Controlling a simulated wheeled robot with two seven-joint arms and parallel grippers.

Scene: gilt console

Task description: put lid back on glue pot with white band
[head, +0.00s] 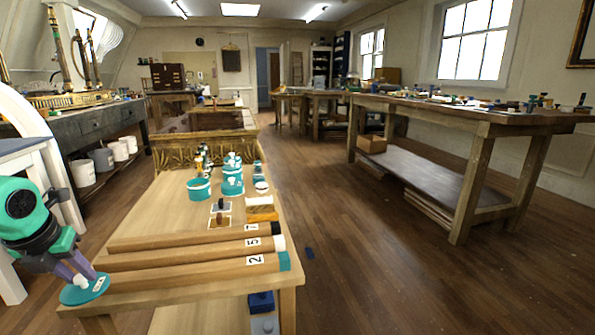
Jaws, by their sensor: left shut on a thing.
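My left gripper (82,278) is at the lower left, beside the near left corner of the wooden table. It is shut on a teal lid (92,291), apparently at its pale knob; the lid has a small white label. Two teal pots stand farther back on the table: a left pot (199,192) and a right pot (232,187). The lid is well apart from both pots, nearer to me. My right gripper is out of view.
Three long wooden bars (185,262) numbered 2, 5 and 7 lie across the table (160,205) between the lid and the pots. Wooden blocks (260,207) and a white round piece (262,187) sit right of the pots. Small bottles (205,160) stand behind. The tabletop left of the pots is clear.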

